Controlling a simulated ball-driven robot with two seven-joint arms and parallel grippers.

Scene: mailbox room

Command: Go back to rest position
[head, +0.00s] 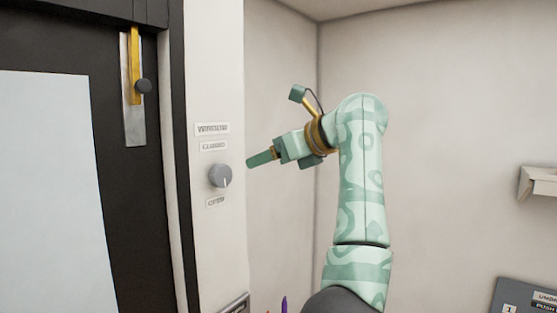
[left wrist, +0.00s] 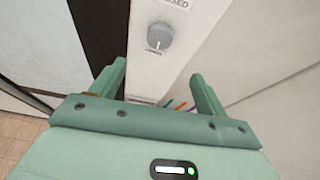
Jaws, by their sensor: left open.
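My left arm rises from the bottom of the head view. Its left gripper (head: 252,161) points left, toward a grey round knob (head: 220,175) on a white wall panel, with a small gap between them. In the left wrist view the two green fingers (left wrist: 160,84) are spread apart with nothing between them. The knob (left wrist: 160,36) shows beyond the fingertips, apart from them. A pale mark on the knob points down toward the lower label (head: 215,201). My right gripper is not in view.
Left of the panel is a dark-framed door or window (head: 135,200) with a brass latch (head: 135,65) and a pale pane (head: 45,190). Several coloured pens (left wrist: 180,104) stand below the knob. A white wall box (head: 540,186) and a grey sign (head: 530,297) are at right.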

